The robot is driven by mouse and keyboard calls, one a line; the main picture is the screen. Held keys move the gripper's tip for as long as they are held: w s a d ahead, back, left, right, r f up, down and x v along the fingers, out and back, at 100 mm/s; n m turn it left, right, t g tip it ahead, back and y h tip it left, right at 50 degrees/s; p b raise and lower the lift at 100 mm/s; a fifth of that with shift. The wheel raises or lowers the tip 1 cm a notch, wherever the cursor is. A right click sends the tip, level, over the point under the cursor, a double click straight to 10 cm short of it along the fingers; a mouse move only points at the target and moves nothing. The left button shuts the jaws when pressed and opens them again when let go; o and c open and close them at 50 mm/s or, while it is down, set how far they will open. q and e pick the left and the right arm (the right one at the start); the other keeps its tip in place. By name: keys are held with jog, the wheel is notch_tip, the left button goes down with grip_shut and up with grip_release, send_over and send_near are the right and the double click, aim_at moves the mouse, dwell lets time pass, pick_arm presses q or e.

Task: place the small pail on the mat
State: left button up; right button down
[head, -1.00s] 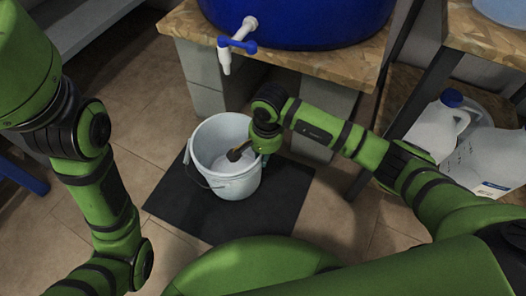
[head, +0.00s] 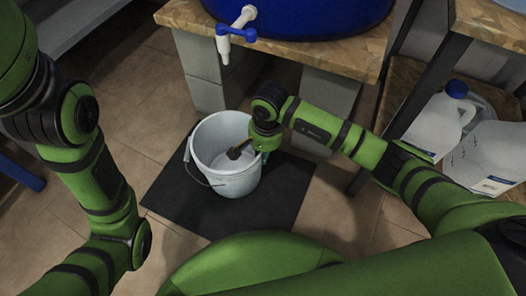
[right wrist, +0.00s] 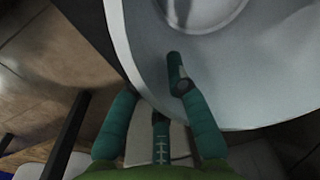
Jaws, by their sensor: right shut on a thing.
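The small pail (head: 228,178) is white, with a thin wire handle hanging on its left side. In the head view it is upright over the dark square mat (head: 275,205); I cannot tell whether its base touches the mat. My right gripper (head: 262,152) is at the pail's right rim, shut on its wall. In the right wrist view, one green finger lies inside the pail (right wrist: 240,70), and the pail fills the upper right. A brown, dark-tipped piece shows at the pail's mouth by the gripper. My left gripper is out of view; only its arm shows.
A blue drum (head: 310,15) with a white and blue tap (head: 236,32) stands on a wooden bench top (head: 285,50) on grey blocks behind the mat. White jugs (head: 440,122) stand on a shelf at right. Tiled floor is free left of the mat.

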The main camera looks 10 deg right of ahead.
jog(key=shift+f, duration=0.35)
jog(key=c, duration=1.1)
grip_release()
jog(key=shift+c, duration=0.2)
